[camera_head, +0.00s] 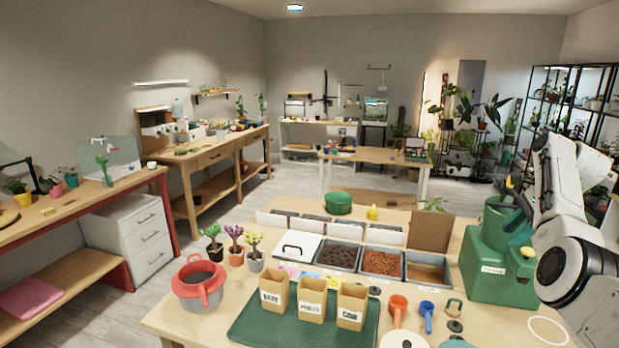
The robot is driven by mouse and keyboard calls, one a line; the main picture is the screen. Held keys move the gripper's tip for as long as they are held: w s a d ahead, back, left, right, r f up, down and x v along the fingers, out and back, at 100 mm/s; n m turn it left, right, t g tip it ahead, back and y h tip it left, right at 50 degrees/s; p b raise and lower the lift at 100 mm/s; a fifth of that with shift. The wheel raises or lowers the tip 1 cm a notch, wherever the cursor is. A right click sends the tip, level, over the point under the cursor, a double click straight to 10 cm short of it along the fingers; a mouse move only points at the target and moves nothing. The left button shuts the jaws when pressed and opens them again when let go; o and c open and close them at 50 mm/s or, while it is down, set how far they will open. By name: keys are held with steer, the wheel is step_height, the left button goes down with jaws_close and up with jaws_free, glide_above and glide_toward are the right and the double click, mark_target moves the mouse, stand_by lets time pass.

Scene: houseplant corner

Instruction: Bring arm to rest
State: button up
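My white arm (565,185) with a black joint rises at the right edge, in front of the shelves and partly over the right end of the worktable (185,318). It appears folded up and lies beside a green box (490,270) and a green watering can (497,217). Part of the arm is cut off by the right edge.
The worktable holds a grey pot with red rim (200,290), paper bags on a green mat (250,333), soil bins (382,262), small potted plants (235,247) and scoops (398,307). A bench (75,208) stands left. Floor (285,185) is open behind the worktable.

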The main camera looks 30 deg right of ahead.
steer(key=a+f+n+g, duration=0.1)
steer(key=a+f+n, duration=0.2)
steer(key=a+f, duration=0.4)
steer(key=w+a+f+n+g, duration=0.1)
steer(key=a+f+n, duration=0.3)
steer(key=a+f, duration=0.4)
steer(key=w+a+f+n, duration=0.1)
steer(key=a+f+n, duration=0.2)
steer(key=a+f, duration=0.5)
steer(key=shift+w+a+f+n+g+h, duration=0.1)
steer(key=shift+a+f+n+g+h, duration=0.1)
steer(key=shift+f, duration=0.35)
steer(key=shift+w+a+f+n+g+h, duration=0.1)
steer(key=shift+f+g+h, duration=0.1)
steer(key=shift+f, duration=0.3)
steer(key=s+a+f+n, duration=0.4)
steer(key=a+f, duration=0.1)
steer(key=a, duration=0.4)
steer(key=s+a+n+g, duration=0.1)
steer(key=s+a+n, duration=1.1)
steer(key=s+a, duration=0.6)
step_height(320, 180, down, 10)
steer(key=b, duration=1)
steer(key=shift+h, duration=0.3)
steer(key=shift+a, duration=0.1)
